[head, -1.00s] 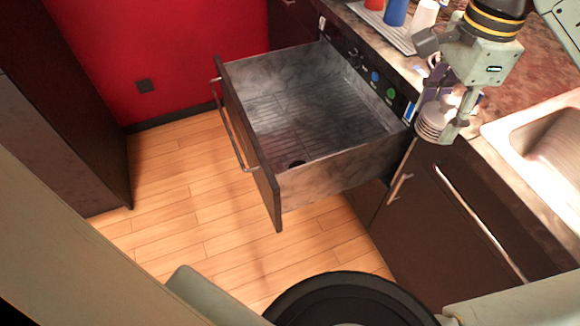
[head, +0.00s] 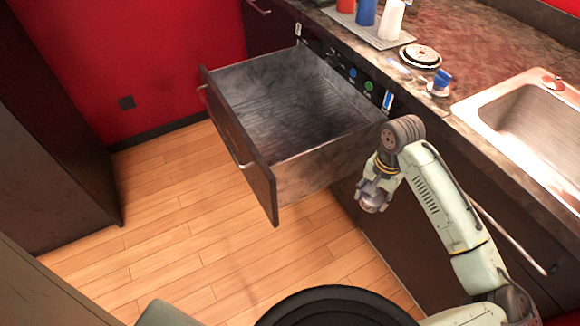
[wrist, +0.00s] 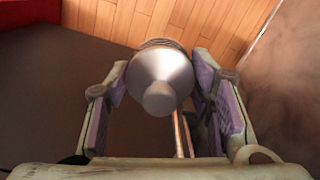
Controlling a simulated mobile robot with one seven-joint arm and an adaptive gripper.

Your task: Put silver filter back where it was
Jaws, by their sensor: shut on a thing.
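The silver filter (wrist: 162,72) is a shiny cone-shaped piece with a ribbed rim, seen large between the purple-padded fingers in the wrist view. My gripper (wrist: 165,95) is shut on it. In the head view my gripper (head: 373,193) hangs beside the right end of the open drawer (head: 270,188), in front of the counter cabinets and over the floor.
The counter (head: 480,40) carries a tray (head: 373,35) with cups, a round black-and-white disc (head: 420,54) and a small blue-topped item (head: 440,83). A sink (head: 535,115) is at the right. Wooden floor (head: 190,220) is free in front of the drawer.

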